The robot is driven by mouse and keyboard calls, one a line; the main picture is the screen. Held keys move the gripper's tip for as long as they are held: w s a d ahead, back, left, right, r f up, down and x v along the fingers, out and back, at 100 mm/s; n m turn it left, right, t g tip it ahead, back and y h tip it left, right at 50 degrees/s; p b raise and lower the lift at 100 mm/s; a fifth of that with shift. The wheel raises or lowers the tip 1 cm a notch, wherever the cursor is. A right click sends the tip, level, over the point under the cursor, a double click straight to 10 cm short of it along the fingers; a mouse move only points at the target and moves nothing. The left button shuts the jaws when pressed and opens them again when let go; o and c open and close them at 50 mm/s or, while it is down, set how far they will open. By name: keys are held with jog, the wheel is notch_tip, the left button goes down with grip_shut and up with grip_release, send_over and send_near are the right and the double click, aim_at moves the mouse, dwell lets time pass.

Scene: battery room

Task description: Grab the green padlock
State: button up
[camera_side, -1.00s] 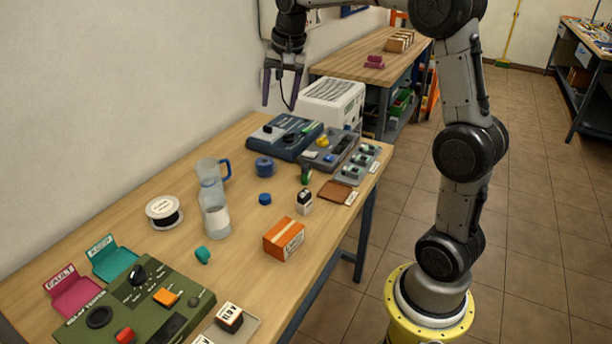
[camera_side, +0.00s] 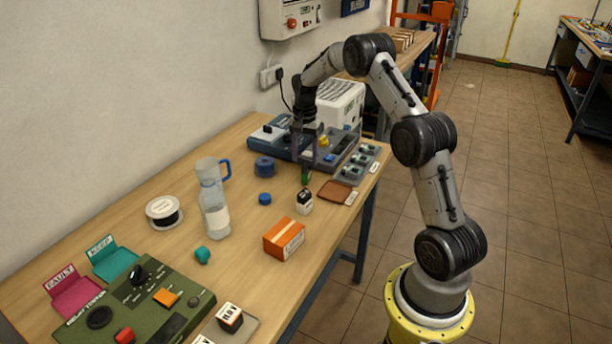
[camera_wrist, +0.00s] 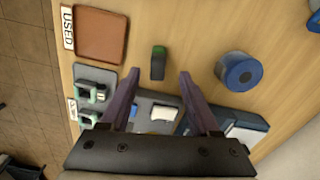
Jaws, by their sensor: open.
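The green padlock (camera_wrist: 158,62) stands on the table, dark-bodied with a brighter green top in the wrist view. In the side view the padlock (camera_side: 305,179) is a small green shape right below my fingers, partly hidden by them. Its shackle is not clear in either view. My gripper (camera_wrist: 159,75) is open and empty, fingers pointing down. In the wrist view the padlock appears between and slightly beyond the fingertips. In the side view my gripper (camera_side: 306,162) is just above it; contact is not visible.
A blue roll (camera_side: 265,167) stands left of the padlock, and a brown tray (camera_side: 334,190) lies to its right. A small black-and-white box (camera_side: 304,202) stands in front. Behind are a grey tray (camera_side: 340,152) and a blue device (camera_side: 268,137).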

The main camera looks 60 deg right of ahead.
aim_at(306, 166)
jog(key=shift+s+f, duration=0.15)
jog(key=shift+f, duration=3.25)
jog(key=shift+c, duration=0.3)
grip_shut()
jog(key=shift+r, duration=0.1)
